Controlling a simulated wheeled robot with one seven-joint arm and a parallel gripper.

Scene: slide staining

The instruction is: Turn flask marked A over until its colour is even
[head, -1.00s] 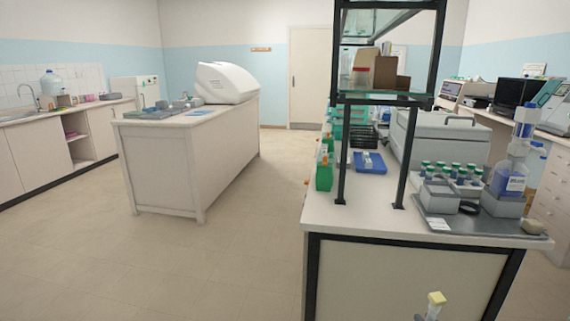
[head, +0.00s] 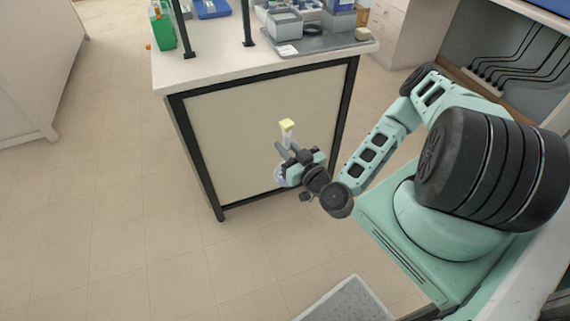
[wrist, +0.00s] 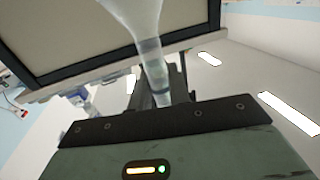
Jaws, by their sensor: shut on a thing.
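A clear, narrow-necked flask with a yellow stopper (head: 287,124) is held upright in front of the bench end in the head view. My gripper (head: 287,150) is shut on its neck, below the stopper. The round body (head: 280,174) shows partly beneath the jaws, pale bluish. In the wrist view, which is upside down, the clear neck (wrist: 149,50) runs into the jaws (wrist: 157,92) and the body widens out of frame at the top. No letter A is readable, and I cannot tell how even the colour is.
The bench (head: 262,65) stands just behind the flask, with a grey tray (head: 330,41) on top near its edge. The green rack (head: 163,28) stands at its left. The tiled floor (head: 120,220) at left and front is open.

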